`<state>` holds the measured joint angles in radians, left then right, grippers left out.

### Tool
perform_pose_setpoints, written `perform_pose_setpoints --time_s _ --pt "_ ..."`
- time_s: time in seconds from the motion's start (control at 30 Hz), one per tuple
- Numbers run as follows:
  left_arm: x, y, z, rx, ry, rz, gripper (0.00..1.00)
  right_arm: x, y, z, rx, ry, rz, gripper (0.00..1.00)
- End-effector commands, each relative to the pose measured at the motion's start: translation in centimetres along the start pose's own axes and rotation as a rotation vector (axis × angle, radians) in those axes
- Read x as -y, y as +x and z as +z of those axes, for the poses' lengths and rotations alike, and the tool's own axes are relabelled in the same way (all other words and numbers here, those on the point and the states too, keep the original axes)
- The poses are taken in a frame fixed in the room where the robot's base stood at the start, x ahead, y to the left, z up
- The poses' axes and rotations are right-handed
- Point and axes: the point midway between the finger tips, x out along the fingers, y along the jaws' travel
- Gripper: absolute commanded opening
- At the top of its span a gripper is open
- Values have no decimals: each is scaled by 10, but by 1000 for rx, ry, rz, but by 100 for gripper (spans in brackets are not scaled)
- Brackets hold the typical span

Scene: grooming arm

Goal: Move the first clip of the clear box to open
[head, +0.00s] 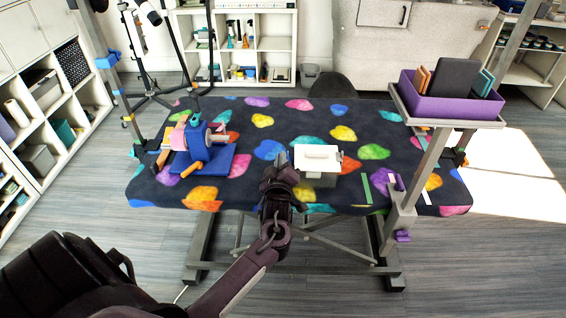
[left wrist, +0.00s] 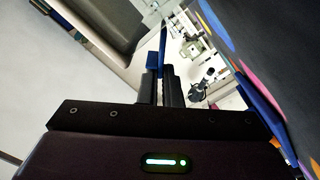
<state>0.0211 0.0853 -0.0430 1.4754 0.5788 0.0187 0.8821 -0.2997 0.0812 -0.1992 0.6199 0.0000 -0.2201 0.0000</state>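The clear box (head: 318,180) stands near the front edge of the dark patterned table, with a white lid (head: 318,157) on top. Its clips are too small to tell apart. My left gripper (head: 279,172) is just left of the box in the head view, near the table's front edge. Whether it touches the box cannot be told. In the left wrist view its two fingers (left wrist: 161,86) are close together with nothing seen held between them. The box is not recognisable in the left wrist view. My right gripper is not in view.
The table (head: 290,115) carries a blue stand (head: 205,160) with a pink and grey device at left. A purple bin (head: 450,103) with books sits on a raised tray at right, above a grey post (head: 412,190). Green and white strips lie right of the box.

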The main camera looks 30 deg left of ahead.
Motion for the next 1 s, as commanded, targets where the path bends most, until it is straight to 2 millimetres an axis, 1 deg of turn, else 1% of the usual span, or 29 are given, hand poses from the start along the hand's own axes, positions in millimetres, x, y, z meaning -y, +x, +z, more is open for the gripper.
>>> perform_pose_setpoints --time_s 0.03,0.1,0.3,0.5,0.7,1.0 --pt "5 -1 3 1 -42 -4 0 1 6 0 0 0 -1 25" --pt "8 -1 4 1 -101 -4 0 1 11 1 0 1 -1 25" --pt "14 0 4 0 -255 -3 0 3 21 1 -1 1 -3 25" --pt "19 0 6 1 -372 -2 0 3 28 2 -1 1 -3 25" --pt "21 0 6 2 -441 -2 0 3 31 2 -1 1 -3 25" --pt "22 0 7 2 -472 -2 0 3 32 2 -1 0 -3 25"
